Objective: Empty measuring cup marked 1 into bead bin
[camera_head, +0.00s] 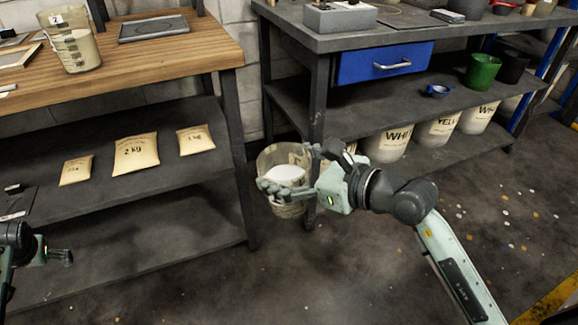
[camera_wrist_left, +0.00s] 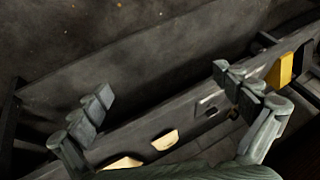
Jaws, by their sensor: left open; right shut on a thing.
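My right gripper (camera_head: 290,170) is shut on a clear measuring cup (camera_head: 287,208) and holds it in the gap between two benches. The cup looks nearly upright, with white material inside; its number is not readable. My left gripper (camera_head: 60,256) is at the lower left edge of the head view, beside the lower shelves. In the left wrist view its fingers (camera_wrist_left: 168,92) are spread and empty. I cannot pick out a bead bin.
The wooden bench (camera_head: 170,65) has a dark tray (camera_head: 153,27) on top and several tan bags, one marked 2 kg (camera_head: 136,153), on the shelf below. Under the grey bench (camera_head: 400,38) are white buckets (camera_head: 387,146). A green bucket (camera_head: 482,72) stands on its shelf. Floor at right is mostly open.

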